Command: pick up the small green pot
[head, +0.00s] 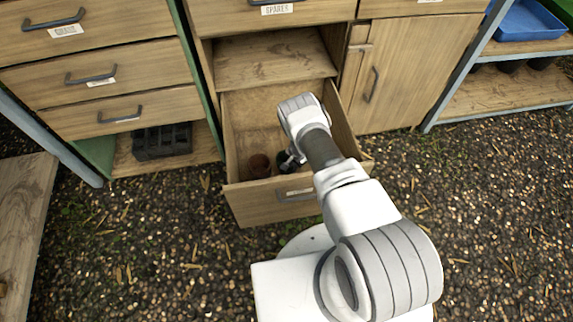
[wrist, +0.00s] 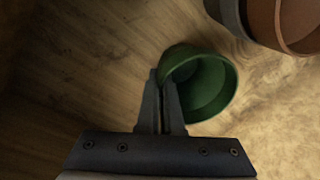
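The small green pot (wrist: 212,88) is in the open drawer, its round mouth facing the wrist camera. In the head view the pot (head: 283,158) is a small dark green patch, partly hidden by my gripper (head: 292,160). In the wrist view my gripper's fingers (wrist: 163,90) are nearly together at the pot's left rim. One finger is outside the wall and the other reaches inside, with the wall pinched between them. Whether the pot rests on the drawer floor or is lifted, I cannot tell.
A brown pot (head: 259,165) stands left of the green one in the drawer; it shows at the wrist view's upper right (wrist: 285,22), with a grey band. The open drawer's front panel (head: 262,204) and side walls surround both. A black tray (head: 162,141) sits on a low shelf.

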